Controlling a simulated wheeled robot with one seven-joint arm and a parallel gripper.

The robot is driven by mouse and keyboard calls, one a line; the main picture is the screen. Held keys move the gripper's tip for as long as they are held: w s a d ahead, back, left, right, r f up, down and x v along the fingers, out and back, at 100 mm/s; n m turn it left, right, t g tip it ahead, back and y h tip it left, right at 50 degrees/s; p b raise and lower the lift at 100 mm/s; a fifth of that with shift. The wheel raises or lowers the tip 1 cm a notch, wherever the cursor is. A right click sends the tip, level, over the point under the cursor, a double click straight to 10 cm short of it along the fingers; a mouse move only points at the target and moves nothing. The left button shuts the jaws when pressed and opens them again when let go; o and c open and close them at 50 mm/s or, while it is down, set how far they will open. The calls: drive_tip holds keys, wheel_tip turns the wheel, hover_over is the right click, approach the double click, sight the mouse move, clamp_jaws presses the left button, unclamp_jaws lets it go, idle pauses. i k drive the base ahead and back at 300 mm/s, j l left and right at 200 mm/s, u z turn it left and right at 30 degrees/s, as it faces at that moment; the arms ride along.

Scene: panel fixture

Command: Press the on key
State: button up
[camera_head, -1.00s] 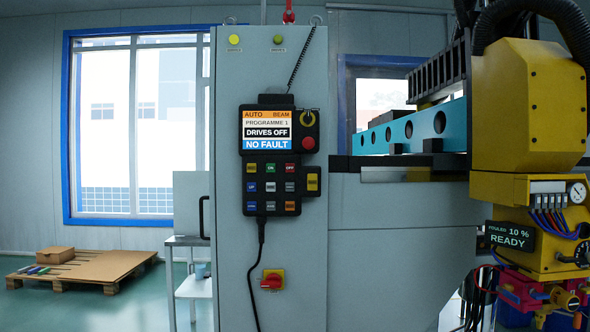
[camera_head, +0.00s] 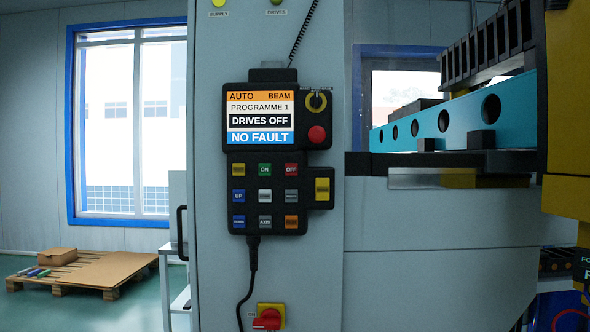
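The green ON key (camera_head: 265,170) is in the top row of the keypad, between a yellow key (camera_head: 238,170) and the red OFF key (camera_head: 291,170). The keypad is the lower part of a black pendant (camera_head: 252,195) hung on a grey cabinet. The pendant's screen (camera_head: 260,118) reads AUTO, BEAM, PROGRAMME 1, DRIVES OFF and NO FAULT. My gripper is not in view. Nothing covers the ON key.
A red stop button (camera_head: 317,134) and a yellow ring switch (camera_head: 316,101) sit right of the screen. A red rotary switch (camera_head: 267,318) is below. A blue beam (camera_head: 455,118) and yellow machine (camera_head: 568,120) stand right. A pallet (camera_head: 85,270) lies at left.

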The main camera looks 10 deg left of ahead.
sight(264, 168)
drive_tip(key=i+j, duration=0.2)
drive_tip(key=j, duration=0.15)
drive_tip(key=i+j+z, duration=0.1)
drive_tip(key=j, duration=0.25)
drive_tip(key=i+j, duration=0.25)
drive_tip(key=j, duration=0.15)
drive_tip(key=i+j, duration=0.15)
drive_tip(key=j, duration=0.2)
drive_tip(key=i+j+z, duration=0.1)
drive_tip(key=j, duration=0.3)
drive_tip(key=i+j, duration=0.25)
drive_tip(key=i+j+z, duration=0.1)
drive_tip(key=j, duration=0.4)
drive_tip(key=i+j, duration=0.2)
drive_tip(key=j, duration=0.2)
